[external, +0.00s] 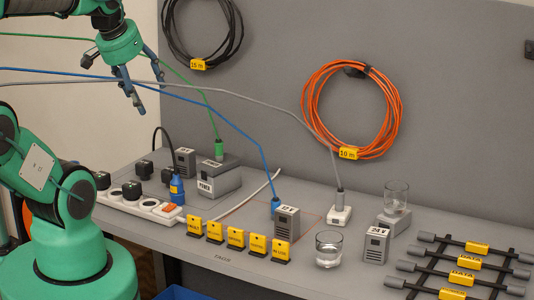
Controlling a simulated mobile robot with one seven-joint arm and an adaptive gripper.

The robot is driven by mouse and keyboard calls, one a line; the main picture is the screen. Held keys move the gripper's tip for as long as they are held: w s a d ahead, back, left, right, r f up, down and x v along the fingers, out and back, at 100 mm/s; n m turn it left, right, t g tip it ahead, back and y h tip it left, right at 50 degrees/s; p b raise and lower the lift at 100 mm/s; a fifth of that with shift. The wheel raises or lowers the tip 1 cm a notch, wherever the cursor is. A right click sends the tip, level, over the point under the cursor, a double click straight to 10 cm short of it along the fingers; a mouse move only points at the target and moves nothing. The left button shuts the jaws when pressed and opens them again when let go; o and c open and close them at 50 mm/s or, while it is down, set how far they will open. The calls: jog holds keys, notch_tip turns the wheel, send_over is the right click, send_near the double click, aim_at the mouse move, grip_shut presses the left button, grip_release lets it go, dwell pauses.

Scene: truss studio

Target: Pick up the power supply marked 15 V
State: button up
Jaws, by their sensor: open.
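Three small grey power supplies with white top labels and dark slotted fronts stand on the bench. The one by the blue plug (287,223) has a label that seems to read 15 upside down. My gripper (150,98) is open and empty, high above the left part of the bench, well away from all three.
A blue cable plug (275,206) stands close against the middle supply. Yellow tags (235,236) line the front edge; a glass (328,249) stands right of it. Another glass (396,197) sits on a grey box. A power strip (135,205) lies left.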

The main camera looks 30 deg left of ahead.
jog(key=shift+w+r, duration=0.1)
jog(key=w+a+r+g+p, duration=0.1)
jog(key=w+a+r+p, duration=0.15)
jog(key=w, duration=1.15)
jog(key=g+p, duration=0.5)
jog(key=p, duration=0.1)
send_over(184, 150)
notch_tip(184, 150, down, 27)
jog(key=shift+d+f, duration=0.1)
jog(key=shift+f, duration=0.1)
jog(key=shift+f+b, duration=0.35)
jog(key=shift+f, duration=3.85)
